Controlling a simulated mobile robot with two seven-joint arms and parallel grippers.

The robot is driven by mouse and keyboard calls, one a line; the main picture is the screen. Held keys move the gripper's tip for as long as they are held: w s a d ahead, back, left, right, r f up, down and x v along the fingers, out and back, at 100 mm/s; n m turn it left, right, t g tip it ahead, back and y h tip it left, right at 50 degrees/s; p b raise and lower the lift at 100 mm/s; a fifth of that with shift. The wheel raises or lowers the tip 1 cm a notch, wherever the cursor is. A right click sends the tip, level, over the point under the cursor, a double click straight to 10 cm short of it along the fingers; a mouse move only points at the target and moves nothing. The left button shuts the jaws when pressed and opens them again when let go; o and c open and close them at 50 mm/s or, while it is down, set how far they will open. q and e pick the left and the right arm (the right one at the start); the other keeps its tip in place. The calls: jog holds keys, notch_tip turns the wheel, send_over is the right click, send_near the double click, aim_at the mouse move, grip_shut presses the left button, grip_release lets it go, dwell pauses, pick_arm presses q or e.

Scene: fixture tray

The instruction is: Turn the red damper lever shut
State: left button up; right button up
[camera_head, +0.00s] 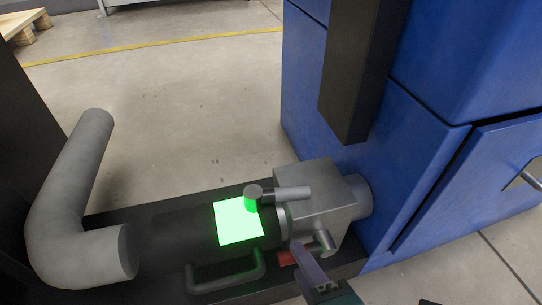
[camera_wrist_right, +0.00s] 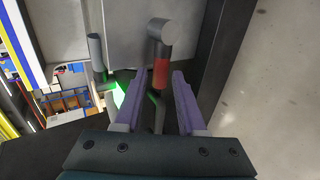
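The red damper lever has a grey round hub (camera_head: 325,242) low on the grey metal box, and its red part (camera_head: 287,258) points left in the head view. In the right wrist view, the lever's red band (camera_wrist_right: 161,72) lies below its grey hub (camera_wrist_right: 162,32). My right gripper (camera_head: 302,247) comes in from the bottom, at the lever. In the wrist view its two purple fingers (camera_wrist_right: 156,82) are open, one on each side of the lever, with gaps visible. The lever's far end is partly hidden in the head view. My left gripper is not in view.
A grey box (camera_head: 318,195) joins a dark cylinder to the blue cabinet (camera_head: 430,150). A glowing green panel (camera_head: 238,221) and a second, green-banded lever (camera_head: 250,200) sit just left. A dark handle (camera_head: 228,281) is below. A thick grey pipe (camera_head: 70,190) stands at left.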

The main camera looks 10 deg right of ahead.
jog(key=shift+w+f, duration=0.4)
jog(key=shift+w, duration=0.1)
grip_shut()
dwell(1.2)
